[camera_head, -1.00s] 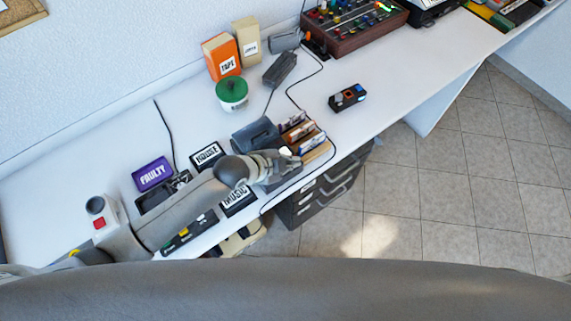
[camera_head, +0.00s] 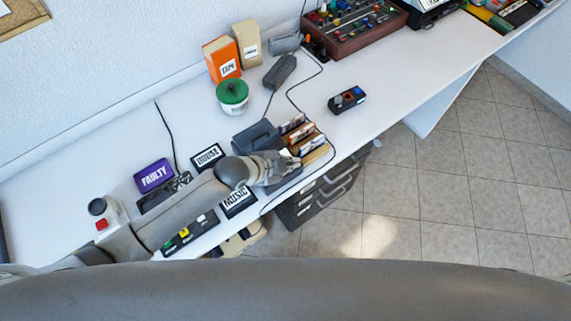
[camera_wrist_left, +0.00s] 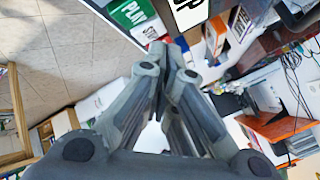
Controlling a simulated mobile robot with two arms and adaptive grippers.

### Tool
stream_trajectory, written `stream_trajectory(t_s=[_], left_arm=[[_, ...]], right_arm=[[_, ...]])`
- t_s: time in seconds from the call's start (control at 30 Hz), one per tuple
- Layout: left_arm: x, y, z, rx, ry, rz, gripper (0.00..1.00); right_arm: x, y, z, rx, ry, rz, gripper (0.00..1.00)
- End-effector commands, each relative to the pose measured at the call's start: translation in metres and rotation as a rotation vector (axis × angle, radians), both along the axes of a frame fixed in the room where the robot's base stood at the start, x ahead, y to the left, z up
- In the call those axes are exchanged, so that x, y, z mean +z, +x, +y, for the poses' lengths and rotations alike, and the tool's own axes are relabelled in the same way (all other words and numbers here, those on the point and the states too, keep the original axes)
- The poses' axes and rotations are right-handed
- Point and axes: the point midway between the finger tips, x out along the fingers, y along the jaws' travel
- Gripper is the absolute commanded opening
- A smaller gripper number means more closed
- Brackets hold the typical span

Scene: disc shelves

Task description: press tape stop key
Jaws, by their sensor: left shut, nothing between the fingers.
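The dark grey tape machine (camera_head: 254,134) stands at the desk's front edge, partly hidden by my left arm. My left gripper (camera_head: 291,161) is over its front side, beside the row of upright cases; its fingers are shut and empty. In the left wrist view, the gripper's closed fingertips (camera_wrist_left: 170,52) point toward a green key marked PLAY (camera_wrist_left: 132,14) and a white key (camera_wrist_left: 189,10) whose cut-off label ends in P. The fingertips look close below these keys; I cannot tell whether they touch. My right gripper is not in view.
Upright cases (camera_head: 304,139) stand right beside the gripper. A purple FAULTY sign (camera_head: 154,175), a HOUSE sign (camera_head: 208,156) and a MUSIC sign (camera_head: 238,201) lie near my arm. A green-lidded jar (camera_head: 232,94) stands behind. The desk around the small black device (camera_head: 347,100) is clear.

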Motion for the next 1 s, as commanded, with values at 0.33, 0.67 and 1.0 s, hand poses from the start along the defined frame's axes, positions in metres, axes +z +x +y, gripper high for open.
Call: stream_trajectory(t_s=[0.33,0.67,1.0], left_arm=[[0.005,0.0,0.0,0.0,0.0,0.0,0.0],[0.026,0.0,0.0,-0.001,-0.001,-0.001,0.0],[0.056,0.0,0.0,-0.001,0.001,-0.001,0.0]], right_arm=[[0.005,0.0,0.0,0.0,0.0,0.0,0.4],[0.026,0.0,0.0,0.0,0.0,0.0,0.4],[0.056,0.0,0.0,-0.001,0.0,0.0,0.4]])
